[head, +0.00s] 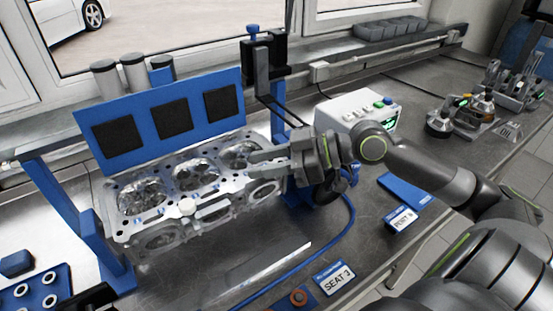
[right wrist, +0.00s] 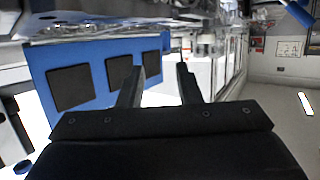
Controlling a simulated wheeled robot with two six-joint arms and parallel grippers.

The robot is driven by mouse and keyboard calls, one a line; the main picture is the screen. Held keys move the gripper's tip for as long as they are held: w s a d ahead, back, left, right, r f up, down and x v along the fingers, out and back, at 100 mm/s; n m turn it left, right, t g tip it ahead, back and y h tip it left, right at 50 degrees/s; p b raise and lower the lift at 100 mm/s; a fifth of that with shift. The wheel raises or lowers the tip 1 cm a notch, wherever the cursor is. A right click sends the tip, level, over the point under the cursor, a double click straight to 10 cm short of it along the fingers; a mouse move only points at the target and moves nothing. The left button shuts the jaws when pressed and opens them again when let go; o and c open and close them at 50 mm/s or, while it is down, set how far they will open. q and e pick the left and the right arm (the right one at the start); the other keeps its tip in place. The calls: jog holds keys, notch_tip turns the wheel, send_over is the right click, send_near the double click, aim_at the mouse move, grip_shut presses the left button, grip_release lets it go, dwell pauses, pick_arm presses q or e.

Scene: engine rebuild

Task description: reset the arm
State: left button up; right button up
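My right arm comes in from the right in the head view. Its gripper (head: 258,163) reaches over the right end of a grey metal cylinder head (head: 207,188). In the right wrist view the two fingers of the right gripper (right wrist: 160,82) stand apart with nothing between them. Whether the fingers touch the cylinder head cannot be told. The cylinder head is held tilted in a blue stand (head: 75,215), with round chambers showing.
A blue panel with black pads (head: 165,122) stands behind the cylinder head. A white box with buttons (head: 357,110) is behind my right forearm. A "SEAT 3" label (head: 337,280) and a "PORT A" label (head: 402,219) are in front. Metal fixtures (head: 482,103) stand at right.

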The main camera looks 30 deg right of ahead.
jog(key=shift+v, duration=1.1)
jog(key=shift+r, duration=0.1)
